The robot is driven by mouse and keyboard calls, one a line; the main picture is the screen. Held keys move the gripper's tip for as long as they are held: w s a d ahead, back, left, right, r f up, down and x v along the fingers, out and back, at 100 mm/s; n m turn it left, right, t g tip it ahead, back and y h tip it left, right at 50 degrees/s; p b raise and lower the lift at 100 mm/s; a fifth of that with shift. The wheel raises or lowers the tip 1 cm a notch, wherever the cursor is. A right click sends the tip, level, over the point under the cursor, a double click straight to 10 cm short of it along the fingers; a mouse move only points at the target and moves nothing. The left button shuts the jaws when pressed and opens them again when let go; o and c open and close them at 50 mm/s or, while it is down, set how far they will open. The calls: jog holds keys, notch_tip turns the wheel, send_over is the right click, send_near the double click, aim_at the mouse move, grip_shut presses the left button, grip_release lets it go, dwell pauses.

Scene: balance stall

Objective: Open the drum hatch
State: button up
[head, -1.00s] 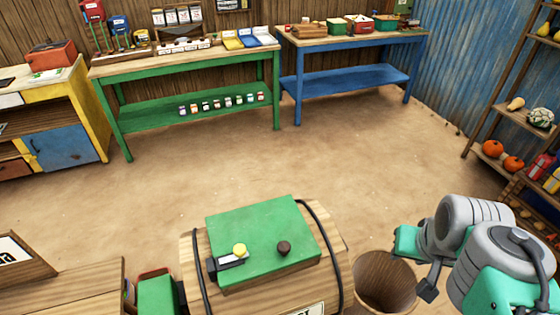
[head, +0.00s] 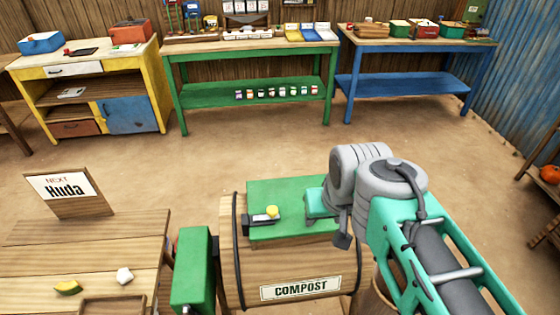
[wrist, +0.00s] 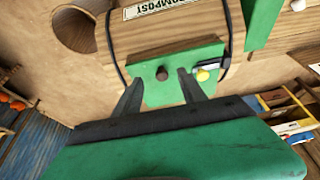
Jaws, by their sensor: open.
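The compost drum (head: 290,272) is a wooden barrel with dark hoops and a "COMPOST" label, at the bottom middle of the head view. Its green hatch (head: 262,190) lies closed on top. A yellow knob (head: 271,211) sits on a latch at the hatch's left side; it also shows in the wrist view (wrist: 202,76). A dark knob (wrist: 162,74) shows on the hatch in the wrist view; my arm hides it in the head view. My gripper (wrist: 158,82) is open above the hatch, its fingers pointing down at it with the dark knob between their lines. It appears empty.
A green box (head: 194,270) adjoins the drum's left end. A round wooden bin (wrist: 73,28) stands beside the drum. Open floor (head: 200,160) lies behind, before the green bench (head: 252,95).

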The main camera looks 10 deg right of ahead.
jog(key=w+r+g, duration=0.2)
jog(key=w+r, duration=0.3)
jog(key=w, duration=0.4)
jog(key=w+r+g, duration=0.2)
jog(key=w+r, duration=0.2)
jog(key=w, duration=0.5)
notch_tip(320, 180, down, 8)
jog(key=b, duration=0.6)
jog(key=shift+d+r+b, duration=0.15)
jog(key=shift+r+b, duration=0.05)
jog(key=shift+b, duration=0.2)
jog(key=shift+w, duration=0.1)
jog(key=shift+c, duration=0.4)
grip_shut()
